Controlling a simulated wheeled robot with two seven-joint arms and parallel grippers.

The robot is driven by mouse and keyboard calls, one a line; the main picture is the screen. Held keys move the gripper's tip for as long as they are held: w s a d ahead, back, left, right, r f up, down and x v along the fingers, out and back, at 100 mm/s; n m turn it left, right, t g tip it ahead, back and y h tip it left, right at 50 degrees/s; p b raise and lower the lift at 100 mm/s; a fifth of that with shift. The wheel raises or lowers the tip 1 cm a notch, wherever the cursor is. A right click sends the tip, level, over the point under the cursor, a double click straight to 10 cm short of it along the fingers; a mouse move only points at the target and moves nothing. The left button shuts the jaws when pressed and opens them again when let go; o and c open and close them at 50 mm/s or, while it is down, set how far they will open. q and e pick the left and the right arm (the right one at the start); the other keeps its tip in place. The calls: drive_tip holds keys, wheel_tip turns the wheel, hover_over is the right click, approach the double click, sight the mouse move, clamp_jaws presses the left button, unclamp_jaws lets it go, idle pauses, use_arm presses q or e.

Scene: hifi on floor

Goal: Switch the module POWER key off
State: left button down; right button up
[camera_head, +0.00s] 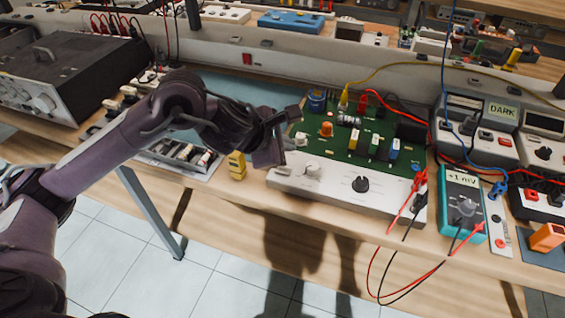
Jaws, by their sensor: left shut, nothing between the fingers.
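The module (335,185) is a white-fronted unit with a green circuit board (336,150) on top, standing at the bench's front edge. Its front panel carries a pale knob (312,170) and a black knob (361,184). A small light part shows near the panel's left end, close to my gripper. No POWER lettering is readable, so I cannot tell which part is the key. My left gripper (284,138) is shut and empty at the module's left end. It covers part of the left edge; contact cannot be told. My right gripper is not in view.
A teal multimeter (461,201) reading "+1 mV" stands right of the module, with red and black leads hanging over the front edge. A yellow block (237,165) and a parts tray (184,153) lie left. A dark instrument (70,75) stands far left.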

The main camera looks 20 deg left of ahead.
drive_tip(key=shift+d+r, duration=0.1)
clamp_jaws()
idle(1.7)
